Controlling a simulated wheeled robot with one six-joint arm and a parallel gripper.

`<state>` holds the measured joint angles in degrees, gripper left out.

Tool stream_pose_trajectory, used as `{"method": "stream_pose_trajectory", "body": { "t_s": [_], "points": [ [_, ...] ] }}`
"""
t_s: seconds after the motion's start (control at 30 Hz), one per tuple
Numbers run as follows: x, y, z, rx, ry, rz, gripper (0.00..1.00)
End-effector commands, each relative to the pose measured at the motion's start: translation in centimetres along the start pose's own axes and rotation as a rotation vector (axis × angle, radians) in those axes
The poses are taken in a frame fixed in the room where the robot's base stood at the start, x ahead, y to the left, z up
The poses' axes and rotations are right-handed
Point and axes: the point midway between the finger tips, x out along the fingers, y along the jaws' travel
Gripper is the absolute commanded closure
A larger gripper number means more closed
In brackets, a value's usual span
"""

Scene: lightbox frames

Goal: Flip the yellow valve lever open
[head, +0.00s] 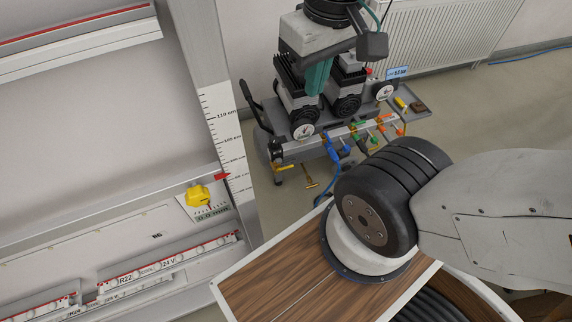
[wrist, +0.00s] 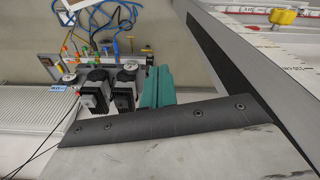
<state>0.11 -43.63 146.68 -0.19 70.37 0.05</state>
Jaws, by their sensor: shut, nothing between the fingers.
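My gripper (head: 318,78) hangs from the top of the head view, with teal fingers together and empty. The fingers also show in the wrist view (wrist: 155,88), in front of the cart's pumps. A pipe manifold (head: 318,146) runs along the cart's near side, with small coloured levers: a blue lever (head: 335,147), a green lever (head: 358,128) and a yellow-orange one (head: 277,167) at its left end. I cannot tell the yellow lever's exact angle. The gripper is apart from these levers. In the wrist view the manifold (wrist: 76,52) is small, left of the fingers.
A yellow knob (head: 199,196) sits on the white frame at left and shows in the wrist view (wrist: 283,17). Black finned pumps (head: 290,82) and a white gauge (head: 304,131) stand on the grey cart. A radiator (head: 440,35) is behind.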

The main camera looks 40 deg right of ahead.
Motion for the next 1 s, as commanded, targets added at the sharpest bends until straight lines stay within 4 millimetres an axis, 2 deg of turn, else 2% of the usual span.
{"method": "stream_pose_trajectory", "body": {
  "t_s": [0.17, 0.27, 0.47, 0.57, 0.7, 0.87, 1.0],
  "points": [
    [0.6, 0.2, -1.7, 0.008, 0.005, 0.002, 1.00],
    [1.9, 0.7, -4.5, 0.021, 0.016, 0.005, 1.00],
    [6.8, 2.4, -12.3, 0.056, 0.064, 0.016, 1.00],
    [10.0, 3.6, -15.9, 0.073, 0.090, 0.022, 1.00],
    [15.3, 5.4, -20.2, 0.097, 0.127, 0.031, 1.00],
    [22.2, 7.8, -23.9, 0.123, 0.170, 0.041, 1.00],
    [29.0, 9.8, -25.9, 0.144, 0.207, 0.051, 1.00]
  ]
}}
